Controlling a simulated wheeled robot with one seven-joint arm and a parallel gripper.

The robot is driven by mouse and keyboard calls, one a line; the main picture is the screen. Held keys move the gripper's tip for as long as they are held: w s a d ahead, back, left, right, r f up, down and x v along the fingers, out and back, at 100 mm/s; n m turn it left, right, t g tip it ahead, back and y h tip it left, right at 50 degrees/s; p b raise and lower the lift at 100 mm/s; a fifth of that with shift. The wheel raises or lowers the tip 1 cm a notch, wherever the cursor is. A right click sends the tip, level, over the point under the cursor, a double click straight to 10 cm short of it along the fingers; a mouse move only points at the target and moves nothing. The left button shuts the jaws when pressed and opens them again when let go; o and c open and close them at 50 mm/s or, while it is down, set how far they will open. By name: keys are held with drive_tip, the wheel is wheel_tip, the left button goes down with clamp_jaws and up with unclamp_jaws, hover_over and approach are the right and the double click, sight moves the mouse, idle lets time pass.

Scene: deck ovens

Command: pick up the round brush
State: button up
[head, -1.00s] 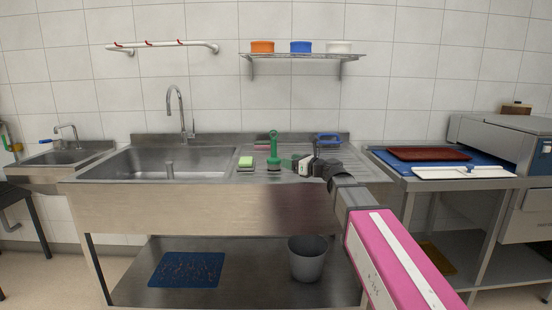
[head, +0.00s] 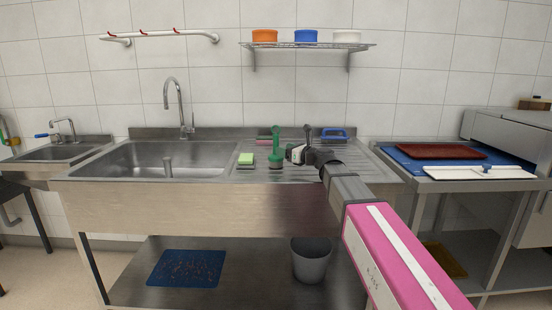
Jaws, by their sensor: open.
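The round brush (head: 275,162) stands on the ribbed drainboard right of the sink basin, its green handle pointing up with a ring at the top. My gripper (head: 289,152) is open, just right of the brush, at about the height of its lower handle. The fingertips are small and partly merge with the background. I cannot tell whether they touch the brush; nothing shows between them.
A blue-handled item (head: 334,134) lies behind my wrist at the right. The sink basin (head: 160,162) is empty at the left. A wire shelf (head: 305,45) with tubs hangs on the wall.

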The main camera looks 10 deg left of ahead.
drive_tip(key=x, duration=0.5)
drive_tip(key=shift+a+r, duration=0.1)
clamp_jaws()
